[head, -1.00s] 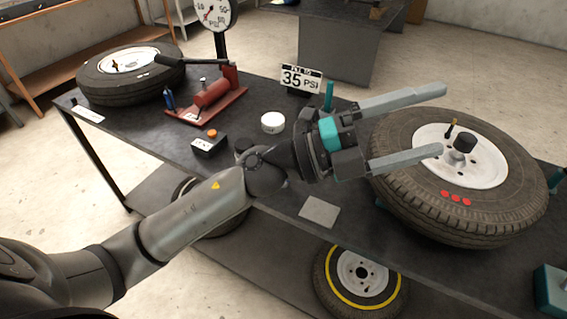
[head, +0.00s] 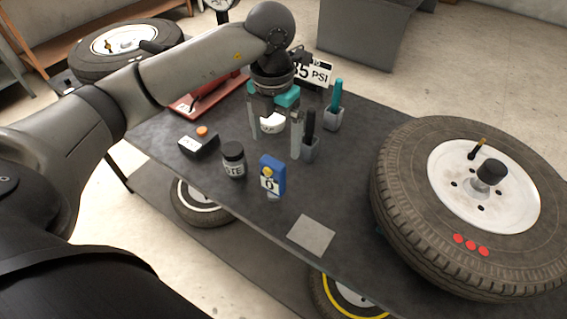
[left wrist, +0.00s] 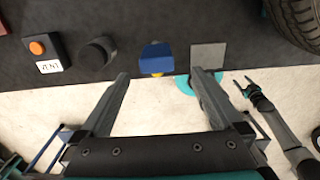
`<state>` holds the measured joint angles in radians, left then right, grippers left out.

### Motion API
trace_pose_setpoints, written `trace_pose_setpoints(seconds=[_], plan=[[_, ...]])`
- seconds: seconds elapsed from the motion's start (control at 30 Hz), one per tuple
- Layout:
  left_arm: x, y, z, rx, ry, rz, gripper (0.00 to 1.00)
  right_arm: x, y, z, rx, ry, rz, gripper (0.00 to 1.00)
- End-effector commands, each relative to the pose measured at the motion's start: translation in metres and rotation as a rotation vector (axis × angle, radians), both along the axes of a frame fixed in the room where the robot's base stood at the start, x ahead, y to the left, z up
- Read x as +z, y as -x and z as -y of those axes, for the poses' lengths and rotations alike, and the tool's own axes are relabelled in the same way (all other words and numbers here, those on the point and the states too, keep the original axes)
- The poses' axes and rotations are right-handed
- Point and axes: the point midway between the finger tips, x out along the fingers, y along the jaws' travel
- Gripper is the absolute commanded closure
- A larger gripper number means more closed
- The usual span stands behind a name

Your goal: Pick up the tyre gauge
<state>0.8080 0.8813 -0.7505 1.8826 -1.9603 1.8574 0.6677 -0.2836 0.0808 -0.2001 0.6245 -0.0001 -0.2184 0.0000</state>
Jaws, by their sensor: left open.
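The tyre gauge, a small blue block with a yellow button and a white face reading 0 (head: 272,177), stands on the dark table. My left gripper (head: 275,147) points down behind it, open and empty, its fingers wide apart and clear of the gauge. In the left wrist view the blue gauge (left wrist: 156,57) shows beyond the fingertips, in line with the gap between the open fingers (left wrist: 161,75). Its lower part is hard to see there. My right gripper (left wrist: 248,88) shows small at the right of the wrist view, over the floor, its fingers apart.
A black jar (head: 233,162) and a box with an orange button (head: 199,142) stand left of the gauge. A grey square (head: 311,235) lies in front; a large tyre (head: 420,225) fills the right.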

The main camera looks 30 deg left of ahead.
Motion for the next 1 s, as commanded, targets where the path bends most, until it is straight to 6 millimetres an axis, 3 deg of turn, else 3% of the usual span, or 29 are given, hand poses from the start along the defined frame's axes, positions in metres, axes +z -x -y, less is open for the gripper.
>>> trace_pose_setpoints(seconds=[0.13,0.4,0.77,1.0], plan=[[-0.017,0.001,-0.004,0.006,-0.016,-0.009,0.00,-0.001,0.002,0.000,0.000,0.000,-0.003,0.30],[-0.075,0.002,-0.003,0.004,-0.012,-0.009,0.00,-0.006,0.025,0.000,0.001,0.002,-0.038,0.30],[-0.108,0.001,-0.003,0.003,-0.011,-0.007,0.00,-0.008,0.016,0.000,0.000,0.000,-0.025,0.30],[-0.143,-0.001,-0.006,0.003,-0.011,-0.007,0.00,-0.010,0.014,0.000,0.000,0.000,-0.020,0.30]])
